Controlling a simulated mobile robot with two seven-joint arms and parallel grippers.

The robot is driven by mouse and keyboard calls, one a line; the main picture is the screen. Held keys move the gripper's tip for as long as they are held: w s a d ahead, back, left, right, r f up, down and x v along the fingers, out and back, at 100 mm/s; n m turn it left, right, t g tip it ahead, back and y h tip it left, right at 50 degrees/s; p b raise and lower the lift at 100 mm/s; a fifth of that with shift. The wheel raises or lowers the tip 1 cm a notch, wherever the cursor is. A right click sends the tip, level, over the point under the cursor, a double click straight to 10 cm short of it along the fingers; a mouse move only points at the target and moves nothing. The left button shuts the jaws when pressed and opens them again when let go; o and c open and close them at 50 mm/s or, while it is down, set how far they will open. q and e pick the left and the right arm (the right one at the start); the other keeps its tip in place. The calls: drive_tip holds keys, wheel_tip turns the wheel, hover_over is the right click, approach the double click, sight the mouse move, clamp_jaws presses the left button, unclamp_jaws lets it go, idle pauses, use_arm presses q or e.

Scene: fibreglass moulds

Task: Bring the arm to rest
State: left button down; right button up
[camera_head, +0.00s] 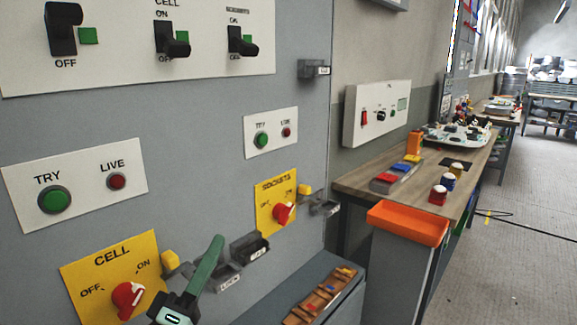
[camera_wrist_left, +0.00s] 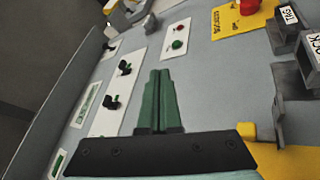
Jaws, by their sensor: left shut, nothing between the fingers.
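My left gripper (camera_head: 217,241) comes in at the bottom of the head view, its green fingers pointing up in front of the grey control cabinet. In the left wrist view the two green fingers (camera_wrist_left: 160,74) lie together, shut, with nothing between them. In the head view the gripper is just right of the yellow CELL panel with its red rotary knob (camera_head: 127,295), and left of the small dark bins (camera_head: 250,249). I cannot tell whether it touches the cabinet. My right gripper is not in view.
A yellow SOCKETS panel (camera_head: 269,215) with a red knob and a white TRY/LIVE panel (camera_head: 75,184) are on the cabinet. A wooden rack (camera_head: 318,298) sits low at its foot. A workbench with an orange tray (camera_head: 408,222) stands right; open floor (camera_head: 520,230) lies beyond.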

use_arm(q)
drive_tip(key=s+a+f+m+g+y, duration=0.1)
drive_tip(key=s+f+m+g, duration=0.2)
drive_tip(key=f, duration=0.5)
drive_tip(key=s+f+m+g+y, duration=0.1)
drive_tip(key=s+f+m+g, duration=0.1)
drive_tip(key=f+g, duration=0.35)
drive_tip(key=s+a+f+m+g+y, duration=0.1)
drive_tip(key=s+f+m+g, duration=0.15)
drive_tip(key=f, duration=0.65)
drive_tip(key=s+a+f+m+g+y, duration=0.2)
drive_tip(key=s+a+f+g, duration=0.3)
drive_tip(key=s, duration=0.4)
drive_tip(key=s+a+f+m+g+y, duration=0.2)
drive_tip(key=s+a+f+m, duration=0.1)
drive_tip(key=s+f, duration=0.5)
drive_tip(key=w+d+f+t+h+p, duration=0.1)
drive_tip(key=w+d+t+p, duration=0.3)
drive_tip(key=p, duration=0.4)
drive_tip(key=shift+d+t+h+p, duration=0.3)
drive_tip(key=shift+d+t+h, duration=0.25)
drive_tip(key=shift+t, duration=0.15)
drive_tip(key=shift+w, duration=0.1)
